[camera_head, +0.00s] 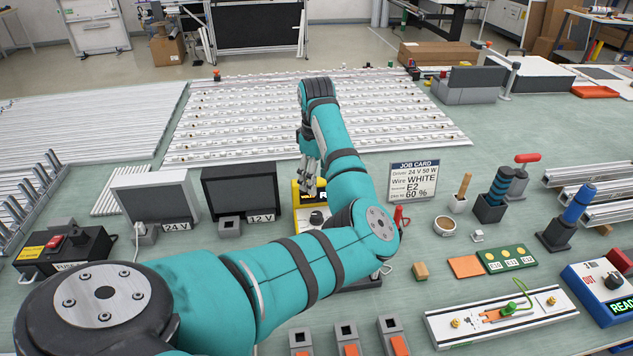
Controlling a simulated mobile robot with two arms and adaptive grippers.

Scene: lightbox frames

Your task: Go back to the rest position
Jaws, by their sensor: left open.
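My left arm comes in from the lower left and bends over the middle of the workbench. My left gripper (309,184) points down, open and empty, just above a yellow and black device (305,208). The arm hides part of that device and some of the bench behind it. I cannot tell whether the fingertips touch the device. My right gripper is not in view.
The job card (414,181) stands right of my arm. A white fixture (470,322) with a green wire lies at front right. LED strips (230,125) cover the back.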

